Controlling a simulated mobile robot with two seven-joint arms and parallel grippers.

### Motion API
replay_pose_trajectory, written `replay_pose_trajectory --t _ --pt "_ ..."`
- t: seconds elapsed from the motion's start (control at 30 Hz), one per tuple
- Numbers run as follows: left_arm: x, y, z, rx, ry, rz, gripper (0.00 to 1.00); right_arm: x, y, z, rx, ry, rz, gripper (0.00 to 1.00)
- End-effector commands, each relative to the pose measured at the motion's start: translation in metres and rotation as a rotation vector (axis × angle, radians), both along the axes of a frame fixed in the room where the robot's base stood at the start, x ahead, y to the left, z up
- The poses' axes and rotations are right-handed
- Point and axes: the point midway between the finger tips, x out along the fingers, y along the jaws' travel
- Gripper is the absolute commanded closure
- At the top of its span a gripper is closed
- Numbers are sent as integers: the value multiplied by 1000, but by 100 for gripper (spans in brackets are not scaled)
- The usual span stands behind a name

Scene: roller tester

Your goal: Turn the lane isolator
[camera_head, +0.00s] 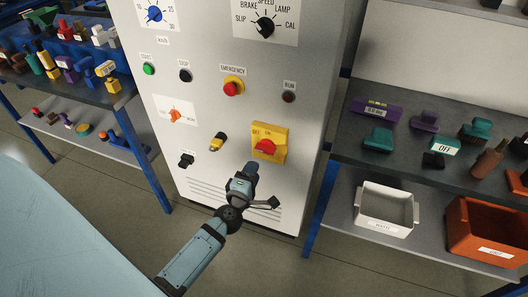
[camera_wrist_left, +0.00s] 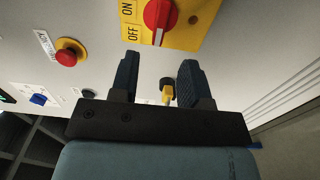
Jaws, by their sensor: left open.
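The isolator is a red rotary knob (camera_head: 265,147) on a yellow plate marked OFF and ON, low on the grey cabinet front. In the left wrist view, the red knob (camera_wrist_left: 160,14) is cut by the top edge, and a white mark shows on its lower part. My left gripper (camera_head: 251,168) is just below the yellow plate in the head view. In the left wrist view, its dark fingers (camera_wrist_left: 161,78) stand apart with nothing gripped; the knob lies beyond them. My right gripper is not in view.
A yellow-and-black switch (camera_head: 217,142) sits left of the isolator and appears beyond the finger gap in the wrist view. The red emergency button (camera_head: 232,88) is above. Shelves with loose parts flank the cabinet; a white bin (camera_head: 385,226) and orange bin (camera_head: 485,246) stand lower right.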

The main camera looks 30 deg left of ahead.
Motion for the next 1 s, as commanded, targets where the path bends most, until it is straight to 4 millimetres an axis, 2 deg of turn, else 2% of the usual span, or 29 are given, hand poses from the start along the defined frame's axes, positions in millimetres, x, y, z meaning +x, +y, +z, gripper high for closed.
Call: replay_pose_trajectory --t 0.03,0.2,0.4,0.6,0.87,0.9,1.0 --pt "13 3 2 0 -3 0 57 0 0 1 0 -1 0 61" --pt "48 11 1 0 -2 -1 57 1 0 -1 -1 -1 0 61" --pt "78 18 0 2 -1 -1 57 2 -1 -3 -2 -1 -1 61" --pt "90 21 0 2 0 -1 57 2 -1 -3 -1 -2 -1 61" --pt "91 22 0 2 0 -2 57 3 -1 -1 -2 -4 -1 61" --pt "91 21 0 2 0 -2 62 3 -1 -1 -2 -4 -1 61" --pt "91 21 0 2 0 -2 85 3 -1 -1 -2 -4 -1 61"
